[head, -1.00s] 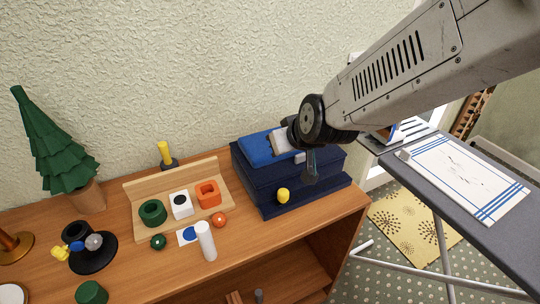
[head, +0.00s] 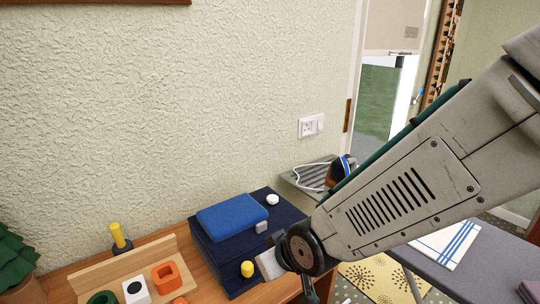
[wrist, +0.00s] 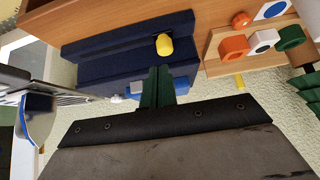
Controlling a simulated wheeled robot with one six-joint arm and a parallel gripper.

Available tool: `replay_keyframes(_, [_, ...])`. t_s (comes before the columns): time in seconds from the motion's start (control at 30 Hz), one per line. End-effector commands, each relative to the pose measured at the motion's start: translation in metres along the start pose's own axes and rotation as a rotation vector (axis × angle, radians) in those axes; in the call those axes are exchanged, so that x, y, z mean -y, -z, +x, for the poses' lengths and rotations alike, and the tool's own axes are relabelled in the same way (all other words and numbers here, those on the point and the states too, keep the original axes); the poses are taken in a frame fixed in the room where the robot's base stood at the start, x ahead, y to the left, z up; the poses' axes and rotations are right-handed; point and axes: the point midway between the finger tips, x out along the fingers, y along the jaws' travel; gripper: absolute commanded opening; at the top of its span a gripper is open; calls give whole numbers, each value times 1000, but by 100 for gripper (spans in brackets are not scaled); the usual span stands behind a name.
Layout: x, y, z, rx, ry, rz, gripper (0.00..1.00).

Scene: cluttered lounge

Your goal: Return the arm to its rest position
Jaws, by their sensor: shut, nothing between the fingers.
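My arm reaches in from the right in the head view, its wrist low in front of the dark blue stacked box (head: 283,212). My gripper (head: 311,291) points down at the bottom edge, partly cut off. In the wrist view, the dark green fingers of my gripper (wrist: 157,88) are together with nothing between them.
A wooden rack (head: 125,268) with an orange block (head: 166,275) and other shapes stands left on the wooden cabinet. An ironing board (head: 470,275) with a striped cloth (head: 447,240) stands right, an iron (head: 340,172) at its far end.

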Motion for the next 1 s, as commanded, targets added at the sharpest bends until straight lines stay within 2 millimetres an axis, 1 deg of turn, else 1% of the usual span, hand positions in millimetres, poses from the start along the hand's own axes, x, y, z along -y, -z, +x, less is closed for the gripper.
replay_keyframes(0.03, [1, -14, 0, 66, 3, 0, 0])
replay_keyframes(0.07, [1, -23, -3, 111, 4, 1, 0])
replay_keyframes(0.1, [0, -33, -9, 172, 2, 2, 0])
replay_keyframes(0.17, [-8, -48, -25, 260, -7, 21, 0])
replay_keyframes(0.27, [-30, -68, -64, 396, -33, 79, 0])
replay_keyframes(0.3, [-40, -75, -83, 445, -46, 111, 0])
replay_keyframes(0.37, [-55, -87, -114, 512, -65, 166, 0])
replay_keyframes(0.4, [-64, -95, -134, 550, -78, 205, 0])
replay_keyframes(0.47, [-75, -106, -166, 596, -98, 265, 0])
replay_keyframes(0.5, [-81, -113, -186, 620, -111, 306, 0])
replay_keyframes(0.6, [-92, -130, -231, 651, -145, 407, 0])
replay_keyframes(0.7, [-100, -141, -264, 635, -181, 495, 0])
replay_keyframes(0.83, [-110, -144, -287, 560, -232, 571, 0])
replay_keyframes(0.9, [-114, -146, -294, 534, -250, 595, 0])
replay_keyframes(1.0, [-116, -146, -296, 525, -259, 610, 0])
